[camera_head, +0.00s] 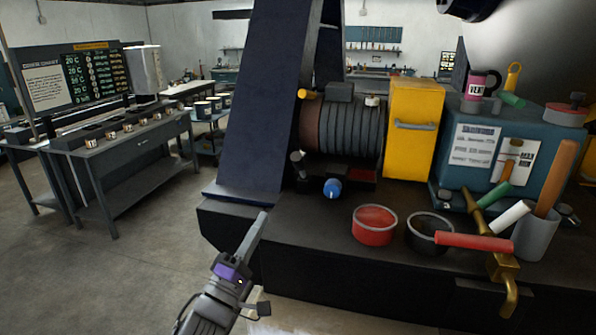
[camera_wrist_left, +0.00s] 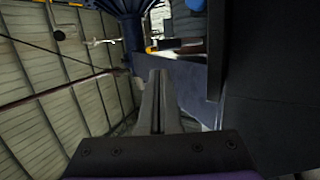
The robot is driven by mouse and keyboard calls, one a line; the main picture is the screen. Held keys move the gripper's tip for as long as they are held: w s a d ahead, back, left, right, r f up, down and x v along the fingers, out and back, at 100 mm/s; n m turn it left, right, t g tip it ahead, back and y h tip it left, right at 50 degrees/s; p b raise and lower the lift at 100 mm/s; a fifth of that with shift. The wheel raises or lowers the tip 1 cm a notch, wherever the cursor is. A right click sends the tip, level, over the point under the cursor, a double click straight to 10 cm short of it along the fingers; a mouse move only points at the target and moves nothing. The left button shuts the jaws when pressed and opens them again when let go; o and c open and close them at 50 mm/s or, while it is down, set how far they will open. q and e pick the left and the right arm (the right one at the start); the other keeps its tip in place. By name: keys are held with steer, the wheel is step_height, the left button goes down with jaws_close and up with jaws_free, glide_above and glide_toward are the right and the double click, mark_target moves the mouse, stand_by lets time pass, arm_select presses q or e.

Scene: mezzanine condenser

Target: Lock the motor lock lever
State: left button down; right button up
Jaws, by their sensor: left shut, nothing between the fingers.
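The ribbed motor (camera_head: 340,125) sits on the dark bench behind a sloping dark blue beam. At its base are a lever with a blue knob (camera_head: 332,188) and a small dark-knobbed lever (camera_head: 298,158); I cannot tell for certain which is the lock lever. My left gripper (camera_head: 262,216) is shut and empty, in front of the bench's left corner, below and left of the blue knob, apart from it. The left wrist view shows its closed fingers (camera_wrist_left: 158,74), with a blue shape (camera_wrist_left: 195,4) at the top edge. My right gripper is not in view.
A red tin (camera_head: 375,226), a black tin (camera_head: 430,236) and a brass pipe with a red handle (camera_head: 472,241) stand at the bench front. A yellow box (camera_head: 411,125) adjoins the motor. The sloping beam (camera_head: 262,110) blocks the left; open floor lies beyond.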

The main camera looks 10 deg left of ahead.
mark_target(294, 161)
arm_select(q)
steer(key=shift+s+r, duration=0.15)
steer(key=shift+s, duration=0.05)
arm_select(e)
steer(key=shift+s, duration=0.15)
arm_select(q)
steer(key=p+x, duration=0.3)
steer(key=x, duration=1.1)
steer(key=shift+w, duration=0.1)
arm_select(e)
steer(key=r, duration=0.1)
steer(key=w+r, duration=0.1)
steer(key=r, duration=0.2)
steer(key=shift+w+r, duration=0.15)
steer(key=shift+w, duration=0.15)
arm_select(q)
steer(key=shift+r, duration=0.15)
